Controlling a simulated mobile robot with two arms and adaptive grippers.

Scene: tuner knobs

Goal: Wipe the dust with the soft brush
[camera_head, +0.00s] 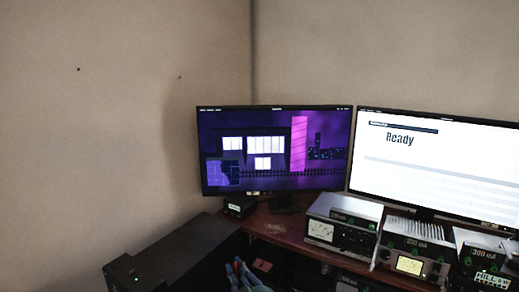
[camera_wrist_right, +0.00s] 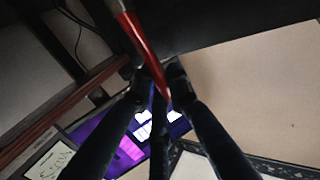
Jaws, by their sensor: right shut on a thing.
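My right gripper (camera_head: 240,272) shows at the bottom edge of the head view, in front of the desk. In the right wrist view its dark fingers (camera_wrist_right: 158,82) are closed around a slim red handle (camera_wrist_right: 138,38), which I take to be the soft brush. I cannot make out the bristles. A faint pale patch, possibly the dust, lies on the reddish-brown desk (camera_head: 277,226) in the head view, between the monitor stand and the dark box at left. The gripper is nearer the camera than this patch and apart from it. My left gripper is not in view.
A purple-screen monitor (camera_head: 275,150) and a white "Ready" monitor (camera_head: 436,165) stand at the back. Metered instruments (camera_head: 340,232) crowd the desk's right. A large dark box (camera_head: 190,250) is at left, and a small black device (camera_head: 239,206) sits by the monitor. Free desk room is narrow.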

